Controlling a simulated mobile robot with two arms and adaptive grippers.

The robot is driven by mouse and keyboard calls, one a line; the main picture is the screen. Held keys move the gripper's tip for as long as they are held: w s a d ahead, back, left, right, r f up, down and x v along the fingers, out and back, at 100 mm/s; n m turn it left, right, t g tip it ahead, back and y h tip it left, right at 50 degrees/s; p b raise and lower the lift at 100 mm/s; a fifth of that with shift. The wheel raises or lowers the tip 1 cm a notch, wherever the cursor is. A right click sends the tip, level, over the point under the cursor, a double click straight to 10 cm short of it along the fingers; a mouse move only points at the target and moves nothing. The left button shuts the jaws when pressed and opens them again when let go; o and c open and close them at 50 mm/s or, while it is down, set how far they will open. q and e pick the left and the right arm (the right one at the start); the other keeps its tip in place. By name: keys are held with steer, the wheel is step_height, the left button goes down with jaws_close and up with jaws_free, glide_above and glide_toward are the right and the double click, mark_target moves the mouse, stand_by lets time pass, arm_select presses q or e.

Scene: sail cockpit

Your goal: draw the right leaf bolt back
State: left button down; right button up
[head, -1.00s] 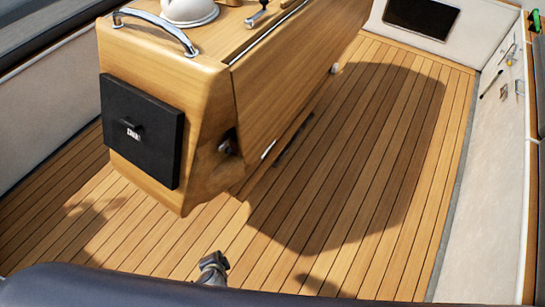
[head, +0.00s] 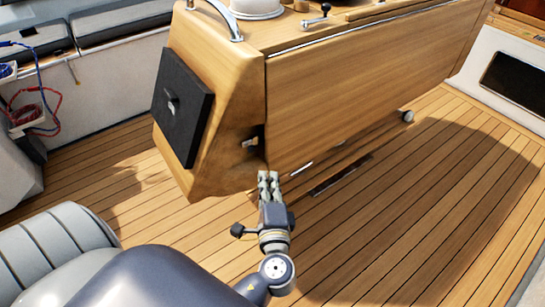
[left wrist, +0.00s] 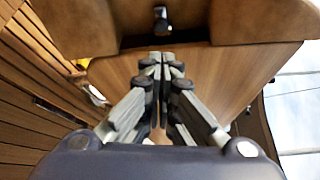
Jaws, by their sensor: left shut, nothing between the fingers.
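The cockpit table's right leaf (head: 365,95) hangs down along the wooden table's side. A small metal piece, apparently the bolt (head: 250,142), shows in the dark recess at the near lower end of the table. A small dark and metal piece (left wrist: 160,17), likely the same bolt, shows at the top of the left wrist view, beyond the fingertips. My left gripper (head: 269,176) is shut and empty, just below and right of the recess. In the left wrist view its fingertips (left wrist: 161,58) are together and apart from the bolt. My right gripper is not in view.
A black panel (head: 182,105) with a small latch is on the table's near end. A steel handrail (head: 222,18) curves above it. Teak floor (head: 410,215) is open to the right. Ropes (head: 32,108) hang at the left by the bench cushions (head: 108,22).

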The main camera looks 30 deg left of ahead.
mark_target(264, 143)
arm_select(q)
steer(key=x, duration=1)
steer(key=shift+f, duration=0.1)
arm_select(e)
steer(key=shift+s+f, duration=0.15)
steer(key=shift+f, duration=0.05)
arm_select(q)
steer(key=s, duration=0.1)
steer(key=s+a, duration=0.1)
steer(key=s, duration=0.1)
steer(key=s+a, duration=0.1)
steer(key=shift+s+p, duration=0.3)
steer(key=shift+p, duration=0.05)
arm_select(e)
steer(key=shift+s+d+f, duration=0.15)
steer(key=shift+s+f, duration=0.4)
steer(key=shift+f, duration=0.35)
